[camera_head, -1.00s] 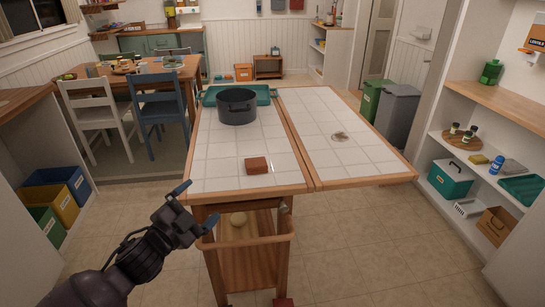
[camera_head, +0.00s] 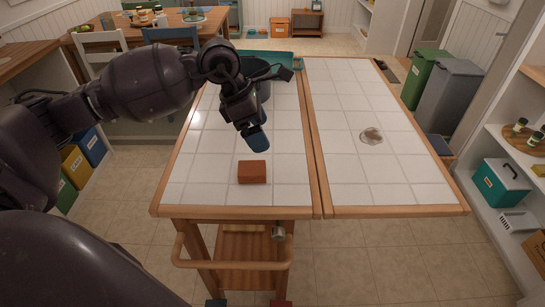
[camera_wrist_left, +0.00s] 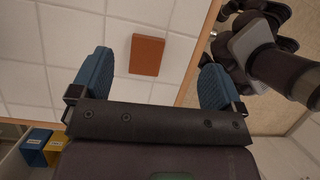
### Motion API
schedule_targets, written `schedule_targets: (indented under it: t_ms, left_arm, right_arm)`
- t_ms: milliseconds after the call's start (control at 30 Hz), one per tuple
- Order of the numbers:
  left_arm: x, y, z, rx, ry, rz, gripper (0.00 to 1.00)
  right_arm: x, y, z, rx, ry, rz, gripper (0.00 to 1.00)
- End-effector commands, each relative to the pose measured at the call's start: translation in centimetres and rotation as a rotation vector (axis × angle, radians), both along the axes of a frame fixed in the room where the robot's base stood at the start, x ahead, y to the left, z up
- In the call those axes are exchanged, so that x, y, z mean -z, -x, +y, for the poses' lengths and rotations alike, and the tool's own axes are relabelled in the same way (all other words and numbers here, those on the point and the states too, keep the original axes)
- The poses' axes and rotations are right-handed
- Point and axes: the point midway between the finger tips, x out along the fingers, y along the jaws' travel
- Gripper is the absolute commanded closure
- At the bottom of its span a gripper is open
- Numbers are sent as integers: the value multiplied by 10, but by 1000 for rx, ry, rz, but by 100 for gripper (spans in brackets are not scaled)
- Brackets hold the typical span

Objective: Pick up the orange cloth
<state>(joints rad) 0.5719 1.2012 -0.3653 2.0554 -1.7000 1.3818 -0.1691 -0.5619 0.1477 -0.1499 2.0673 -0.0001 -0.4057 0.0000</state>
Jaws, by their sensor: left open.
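The orange cloth (camera_head: 252,172) looks like a small folded, brick-shaped bundle. It lies flat on the white tiled top of the wooden cart (camera_head: 195,160), near its front edge. In the left wrist view the cloth (camera_wrist_left: 147,55) shows beyond the fingers, between their lines. My left gripper (camera_head: 271,105) is open and empty, above the tiles and farther back than the cloth, apart from it. Its two blue fingers also show wide apart in the left wrist view (camera_wrist_left: 155,77). My right gripper is in neither view.
A small clear dish (camera_head: 371,136) sits on the right leaf. The tiles around the cloth are clear. Bins (camera_head: 447,95) stand to the right.

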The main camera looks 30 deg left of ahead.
Motion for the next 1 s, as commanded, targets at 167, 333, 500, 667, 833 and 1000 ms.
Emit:
schedule_targets:
  t_ms: [167,333,500,667,833,1000]
  left_arm:
    - [9,9,30,19,-199,53,6]
    - [16,15,37,34,-244,91,6]
    - [39,14,33,38,-242,94,6]
    - [59,13,30,39,-241,93,6]
    - [68,12,29,38,-242,90,6]
    - [85,14,25,38,-239,92,6]
  right_arm:
    - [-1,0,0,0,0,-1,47]
    - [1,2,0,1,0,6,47]
    - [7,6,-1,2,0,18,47]
    - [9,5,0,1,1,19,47]
    - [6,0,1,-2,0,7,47]
    - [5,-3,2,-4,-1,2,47]
